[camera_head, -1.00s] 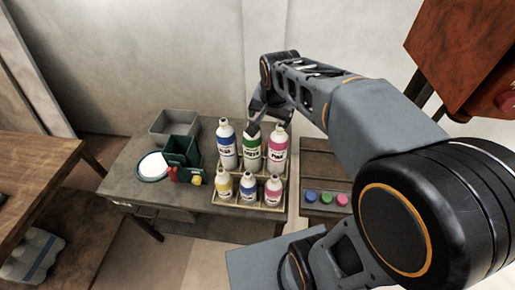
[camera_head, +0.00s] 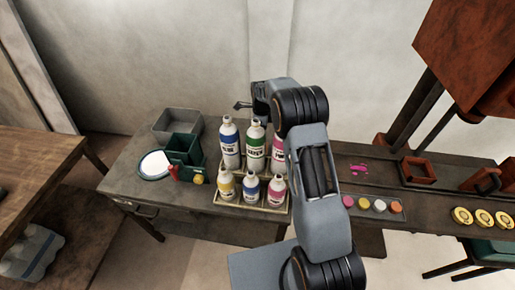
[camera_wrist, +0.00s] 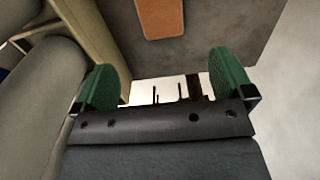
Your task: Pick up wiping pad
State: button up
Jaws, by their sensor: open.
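An orange-brown rectangular pad (camera_wrist: 160,18), likely the wiping pad, lies on the dark grey table top (camera_wrist: 205,30) at the upper middle of the wrist view. I cannot make it out in the head view, where the bottles and my arm cover the table behind them. My gripper (camera_wrist: 165,88) is open and empty, its two green finger pads wide apart. The pad lies beyond the fingertips, between their lines, not touched. In the head view my gripper (camera_head: 242,105) is partly hidden, above and behind the bottles.
Several labelled bottles (camera_head: 254,148) stand in a two-step rack (camera_head: 245,208), close on the left in the wrist view. Left of them are a green caddy (camera_head: 184,150), a grey bin (camera_head: 178,122) and a white plate (camera_head: 154,165). Right are coloured pots and a pink splash (camera_head: 358,169).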

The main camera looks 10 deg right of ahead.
jog(key=f+p, duration=0.1)
jog(key=f, duration=1)
jog(key=shift+w+d+f+p, duration=0.1)
jog(key=shift+d+f+p, duration=0.1)
jog(key=shift+p, duration=0.15)
jog(key=shift+r, duration=0.1)
jog(key=c, duration=1)
notch_tip(320, 180, up, 10)
jog(key=b, duration=0.1)
